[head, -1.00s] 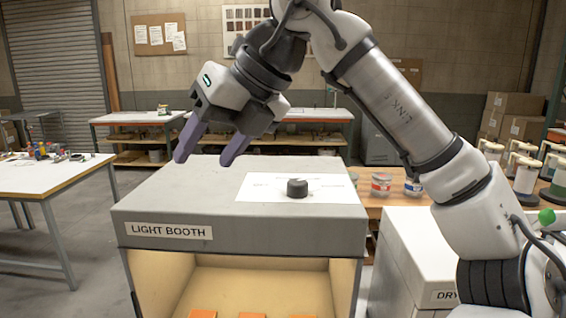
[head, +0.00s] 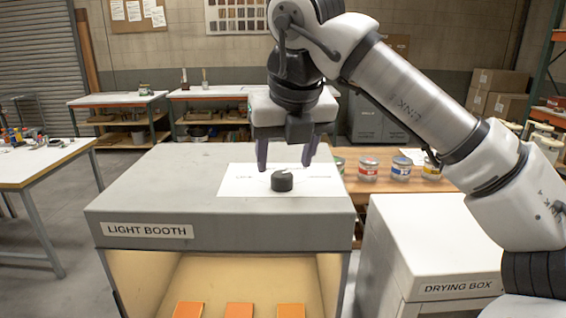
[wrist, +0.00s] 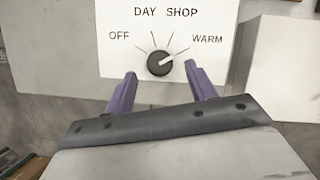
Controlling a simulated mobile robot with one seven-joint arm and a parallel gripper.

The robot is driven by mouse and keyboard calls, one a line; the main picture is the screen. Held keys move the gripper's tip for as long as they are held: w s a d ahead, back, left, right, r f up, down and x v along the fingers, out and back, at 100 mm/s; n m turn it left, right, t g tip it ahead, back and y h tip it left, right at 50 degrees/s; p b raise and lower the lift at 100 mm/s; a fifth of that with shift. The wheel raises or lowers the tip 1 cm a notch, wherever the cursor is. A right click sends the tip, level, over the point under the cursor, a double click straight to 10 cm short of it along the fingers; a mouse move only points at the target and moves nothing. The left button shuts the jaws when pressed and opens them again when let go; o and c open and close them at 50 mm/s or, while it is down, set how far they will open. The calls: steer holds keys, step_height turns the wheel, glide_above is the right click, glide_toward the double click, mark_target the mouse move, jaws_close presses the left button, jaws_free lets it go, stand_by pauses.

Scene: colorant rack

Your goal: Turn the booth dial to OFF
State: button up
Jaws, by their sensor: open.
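The booth dial (head: 282,181) is a round black knob on a white label plate (head: 238,181) on top of the grey light booth (head: 150,195). In the wrist view the dial (wrist: 160,62) has a white pointer mark aimed to the right, toward WARM. The label plate (wrist: 120,55) reads OFF at left, DAY and SHOP at top, WARM at right. My gripper (head: 285,166) is open and points down over the plate. In the wrist view its two purple fingers (wrist: 165,80) lie on either side of the dial, apart from it.
Orange panels (head: 239,309) lie inside the lit booth. A white drying box (head: 440,245) stands to the right. Several paint cans (head: 401,168) stand on a wooden bench behind. A cluttered table (head: 45,162) is at left.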

mark_target(282, 174)
steer(key=shift+x, duration=1.75)
steer(key=c, duration=1)
